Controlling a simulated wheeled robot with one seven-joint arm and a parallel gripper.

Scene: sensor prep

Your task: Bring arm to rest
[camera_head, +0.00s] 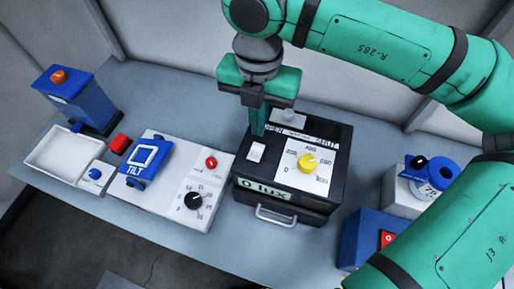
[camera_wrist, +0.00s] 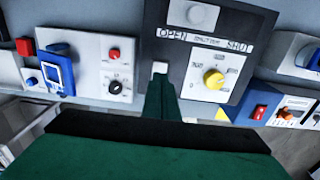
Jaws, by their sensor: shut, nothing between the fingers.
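My gripper (camera_head: 257,118) is green and points down over the black box (camera_head: 285,205) on the bench. Its fingers are together and empty. In the head view the fingertips appear just above the left part of the box's top, close to a white switch (camera_head: 256,151); I cannot tell whether they touch. In the wrist view my gripper (camera_wrist: 161,80) also ends by the white switch (camera_wrist: 160,67). The box has a yellow knob (camera_head: 307,162), an OPEN/SHUT strip (camera_head: 300,134) and a front label reading "0 lux". My green arm reaches in from the right.
Left of the box are a white panel (camera_head: 205,180) with a black dial, a blue TILT device (camera_head: 145,160), a red block (camera_head: 119,143), a white tray (camera_head: 50,158) and a tall blue box (camera_head: 80,100). Blue and white devices stand at right, partly behind my arm.

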